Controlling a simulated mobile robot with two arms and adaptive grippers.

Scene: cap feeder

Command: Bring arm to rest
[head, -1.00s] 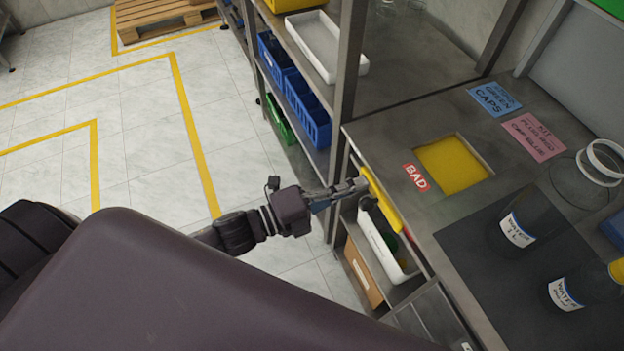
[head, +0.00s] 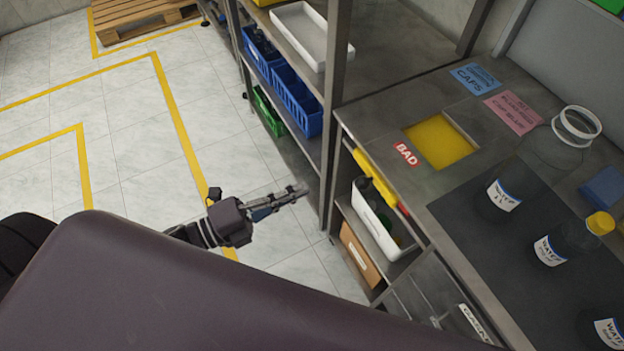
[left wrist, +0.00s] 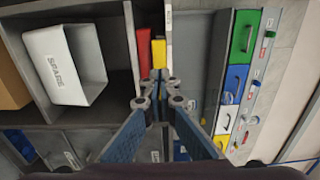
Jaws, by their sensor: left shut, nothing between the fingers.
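My left gripper (head: 290,194) is shut and empty in the head view, held over the white tiled floor to the left of the workbench (head: 390,108). It is apart from the yellow edge piece (head: 370,175) on the bench's side. In the left wrist view the left gripper (left wrist: 160,80) has its fingertips together, pointing at the bench front, with a red piece (left wrist: 149,42) and a yellow piece (left wrist: 159,52) beyond them. My right gripper is in neither view.
Open shelving (head: 339,70) with blue bins (head: 296,98) stands just behind the gripper. A white bin (head: 372,222) sits under the bench. Dark labelled bottles (head: 495,195) stand on the bench mat. Floor to the gripper's left is clear.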

